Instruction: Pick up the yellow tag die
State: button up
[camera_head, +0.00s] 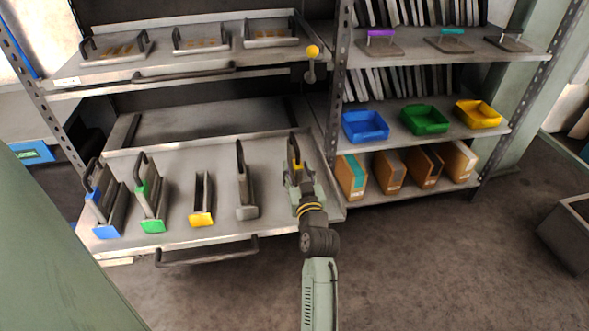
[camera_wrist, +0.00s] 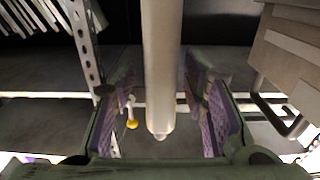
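The yellow tag die (camera_head: 201,217) stands in the pulled-out drawer, third from the left, with its yellow tag toward the front edge. My gripper (camera_head: 298,173) is well to its right, over the drawer's right end. In the wrist view, the purple-padded fingers of my gripper (camera_wrist: 163,110) are apart. A light grey rounded bar (camera_wrist: 160,60) runs between them, with gaps on both sides; I cannot tell what it belongs to. In the head view, a dark upright handle (camera_head: 292,143) and a bit of yellow show at my fingers, partly hidden. The yellow tag die is not recognisable in the wrist view.
A blue tag die (camera_head: 104,203), a green tag die (camera_head: 151,200) and a grey die (camera_head: 246,185) stand in the drawer (camera_head: 225,228). A shelf post (camera_head: 337,80) and a yellow knob (camera_head: 312,51) are behind my gripper. Coloured bins and boxes fill the right shelves.

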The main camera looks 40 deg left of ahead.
jog(key=p+x, duration=0.1)
jog(key=x, duration=0.3)
jog(key=shift+w+a+f, duration=0.1)
jog(key=shift+f, duration=0.1)
jog(key=shift+c, duration=0.2)
grip_shut()
dwell(0.6)
jog(key=shift+r, duration=0.3)
